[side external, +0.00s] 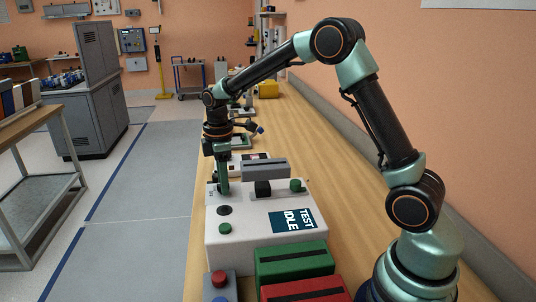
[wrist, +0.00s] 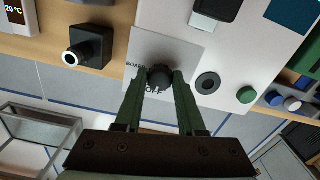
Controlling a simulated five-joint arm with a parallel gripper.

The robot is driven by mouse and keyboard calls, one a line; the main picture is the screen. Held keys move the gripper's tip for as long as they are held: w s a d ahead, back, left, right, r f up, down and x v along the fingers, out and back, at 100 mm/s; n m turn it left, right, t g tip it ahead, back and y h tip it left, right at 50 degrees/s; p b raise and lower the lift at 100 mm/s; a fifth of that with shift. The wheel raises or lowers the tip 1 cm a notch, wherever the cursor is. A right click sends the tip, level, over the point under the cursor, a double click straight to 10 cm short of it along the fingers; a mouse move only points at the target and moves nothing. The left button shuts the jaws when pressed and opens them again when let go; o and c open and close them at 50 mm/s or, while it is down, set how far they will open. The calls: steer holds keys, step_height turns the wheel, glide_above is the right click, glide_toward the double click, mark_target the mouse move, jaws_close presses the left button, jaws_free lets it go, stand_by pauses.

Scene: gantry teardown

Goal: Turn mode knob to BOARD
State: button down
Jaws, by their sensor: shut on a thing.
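The mode knob (wrist: 160,78) is small, black and ridged, on a grey label plate (wrist: 182,47) of a white test box (side external: 250,240). In the wrist view "BOARD" is printed to the knob's left and "OFF" just below it. My gripper (wrist: 158,76) points down with its green fingers on both sides of the knob, shut on it. In the side view my gripper (side external: 222,190) stands at the box's far left corner and hides the knob. The knob's pointer cannot be made out.
Beside the knob are a black round socket (wrist: 207,83) and a green button (wrist: 246,95). A grey slotted part (side external: 264,168) rises at the box's back. Green (side external: 294,262) and red (side external: 305,289) bins stand in front. A black block with a white knob (wrist: 88,47) sits nearby.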

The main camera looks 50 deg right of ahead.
steer(key=m, duration=0.8)
steer(key=shift+m, duration=0.3)
steer(key=m, duration=0.4)
steer(key=shift+m, duration=0.3)
steer(key=shift+r+m, duration=0.1)
steer(key=shift+m, duration=1.7)
steer(key=c, duration=0.5)
jaws_free()
